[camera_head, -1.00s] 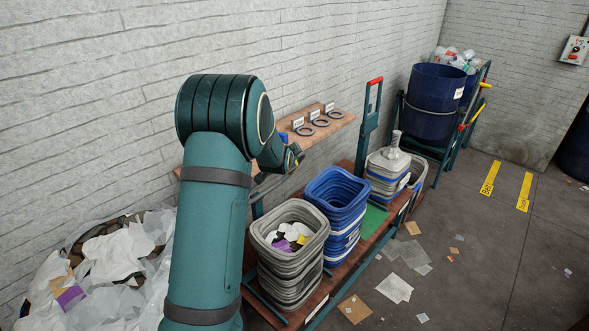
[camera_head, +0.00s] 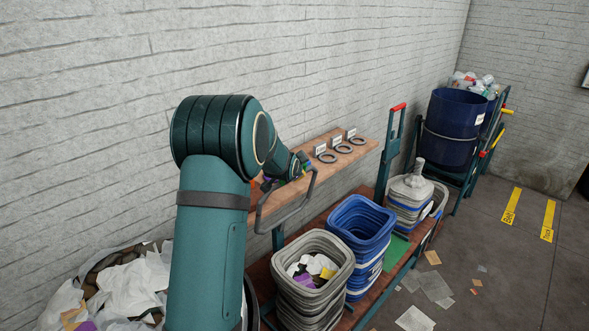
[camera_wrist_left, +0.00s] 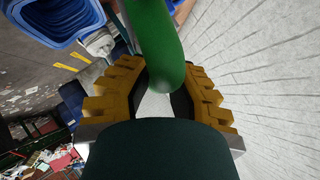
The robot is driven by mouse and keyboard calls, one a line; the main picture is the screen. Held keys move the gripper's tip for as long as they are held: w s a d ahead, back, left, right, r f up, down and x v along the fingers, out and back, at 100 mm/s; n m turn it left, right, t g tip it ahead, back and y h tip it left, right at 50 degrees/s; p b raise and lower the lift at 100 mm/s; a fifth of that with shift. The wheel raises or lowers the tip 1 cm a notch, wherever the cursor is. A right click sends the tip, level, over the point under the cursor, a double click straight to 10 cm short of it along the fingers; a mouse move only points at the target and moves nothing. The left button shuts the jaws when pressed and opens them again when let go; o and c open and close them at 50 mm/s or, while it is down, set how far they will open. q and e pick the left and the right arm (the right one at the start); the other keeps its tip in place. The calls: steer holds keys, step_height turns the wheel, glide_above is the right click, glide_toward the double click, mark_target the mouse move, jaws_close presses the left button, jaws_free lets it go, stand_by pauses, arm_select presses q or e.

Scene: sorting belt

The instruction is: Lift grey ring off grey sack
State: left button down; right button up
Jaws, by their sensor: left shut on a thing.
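My left gripper (camera_head: 303,165) is in front of the shelf, partly hidden by its own arm. A rounded grey bar, seemingly part of the grey ring (camera_head: 287,212), hangs at the gripper, above and behind the near grey container. The grey sack seems to be that ribbed, grey-rimmed container (camera_head: 312,300) with white, yellow and purple scraps inside. The ring appears apart from it. In the left wrist view, the yellow-brown fingers (camera_wrist_left: 163,80) flank a bright green rounded thing (camera_wrist_left: 157,45), and I cannot tell what it is. My right gripper is out of view.
A blue ribbed container (camera_head: 362,222) stands beside the grey one on a low wooden cart. The wooden shelf (camera_head: 312,182) holds several small dark rings (camera_head: 343,149) with labels. A dark blue barrel (camera_head: 450,128) stands farther right. Crumpled litter (camera_head: 120,275) lies at lower left.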

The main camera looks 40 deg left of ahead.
arm_select(q)
steer(key=shift+f, duration=0.1)
steer(key=c, duration=0.8)
jaws_free()
steer(key=shift+c, duration=0.2)
steer(key=v, duration=1.2)
